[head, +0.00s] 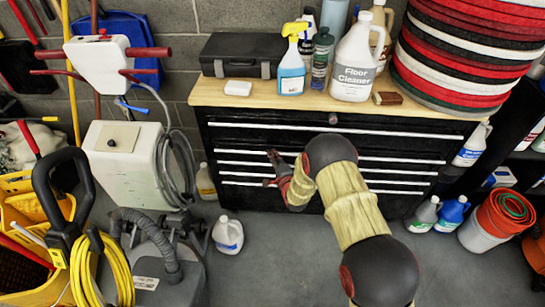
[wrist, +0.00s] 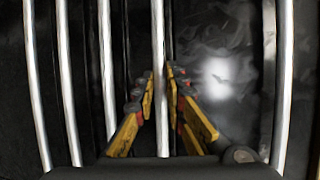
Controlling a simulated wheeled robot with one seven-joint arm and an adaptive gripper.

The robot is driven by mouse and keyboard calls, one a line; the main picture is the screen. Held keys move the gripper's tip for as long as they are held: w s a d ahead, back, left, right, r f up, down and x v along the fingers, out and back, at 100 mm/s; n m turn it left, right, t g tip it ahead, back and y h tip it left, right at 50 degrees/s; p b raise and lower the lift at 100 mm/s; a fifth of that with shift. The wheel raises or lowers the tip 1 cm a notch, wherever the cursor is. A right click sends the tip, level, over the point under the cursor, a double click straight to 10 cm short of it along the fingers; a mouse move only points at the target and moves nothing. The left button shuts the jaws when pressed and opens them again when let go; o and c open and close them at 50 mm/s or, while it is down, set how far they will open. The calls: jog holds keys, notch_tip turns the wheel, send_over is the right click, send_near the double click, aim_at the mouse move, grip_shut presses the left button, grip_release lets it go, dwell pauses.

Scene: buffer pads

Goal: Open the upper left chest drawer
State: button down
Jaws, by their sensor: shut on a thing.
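The black tool chest (head: 230,139) has a wide top drawer and a stack of drawers with long silver handles below it. The upper left drawer's handle (head: 235,152) is the first below the wide drawer. In the wrist view this handle (wrist: 158,35) runs up the middle, between my yellow-padded fingers. My gripper (head: 270,167) is at the front of the left stack; in the wrist view my gripper (wrist: 161,76) is shut on that handle. No drawer stands visibly out. My arm hides part of the right handles.
The wooden top (head: 210,94) carries a black case (head: 240,55), bottles, a floor cleaner jug (head: 355,65) and stacked pads (head: 465,50). A white jug (head: 228,235) stands on the floor in front, left of my arm. Cleaning machines crowd the left. Buckets and bottles stand at right.

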jog(key=s+p, duration=0.3)
jog(key=s, duration=2.6)
jog(key=shift+s+a, duration=0.3)
jog(key=shift+a, duration=0.15)
jog(key=shift+f, duration=0.1)
jog(key=c, duration=1.8)
grip_release()
jog(key=v, duration=0.7)
jog(key=shift+s, duration=0.2)
